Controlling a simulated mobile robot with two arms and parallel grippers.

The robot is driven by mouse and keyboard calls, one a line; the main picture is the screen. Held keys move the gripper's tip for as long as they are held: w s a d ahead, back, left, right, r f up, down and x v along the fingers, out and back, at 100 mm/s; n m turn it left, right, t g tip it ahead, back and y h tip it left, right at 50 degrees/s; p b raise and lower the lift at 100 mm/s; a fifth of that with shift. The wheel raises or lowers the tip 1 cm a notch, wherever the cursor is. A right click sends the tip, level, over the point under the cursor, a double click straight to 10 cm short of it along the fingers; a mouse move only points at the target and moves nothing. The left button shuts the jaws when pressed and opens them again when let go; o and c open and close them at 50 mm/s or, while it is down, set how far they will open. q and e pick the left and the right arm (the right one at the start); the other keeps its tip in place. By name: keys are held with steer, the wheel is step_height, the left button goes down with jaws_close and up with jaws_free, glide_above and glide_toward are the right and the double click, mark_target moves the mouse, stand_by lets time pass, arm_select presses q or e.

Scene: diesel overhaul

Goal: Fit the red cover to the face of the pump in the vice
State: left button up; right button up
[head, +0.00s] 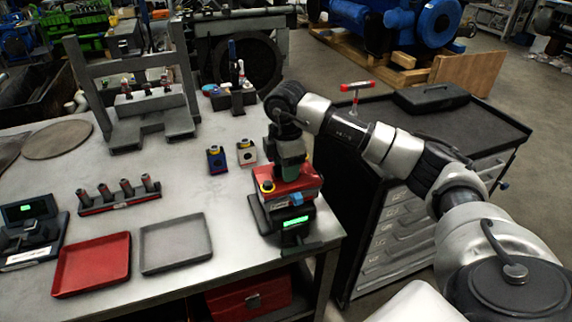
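My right arm comes in from the right, and its gripper (290,170) points down onto a red block-shaped part (303,184) at the table's right front corner. The fingertips are hidden, so I cannot tell whether they are shut on anything. Under the red part is a dark unit (272,220) with a lit green display. I cannot clearly separate the red cover, pump and vice in this stack, nor see whether the cover touches the pump's face. My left gripper is not in view.
A red tray (92,264), a grey tray (175,243) and a rack of sockets (119,201) lie further left. A dark tool cabinet (440,128) stands to the right.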

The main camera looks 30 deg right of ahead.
steer(key=shift+r, duration=0.2)
step_height(320, 180, up, 9)
steer(key=shift+r+b, duration=0.1)
steer(key=shift+b, duration=0.75)
steer(key=shift+r, duration=0.6)
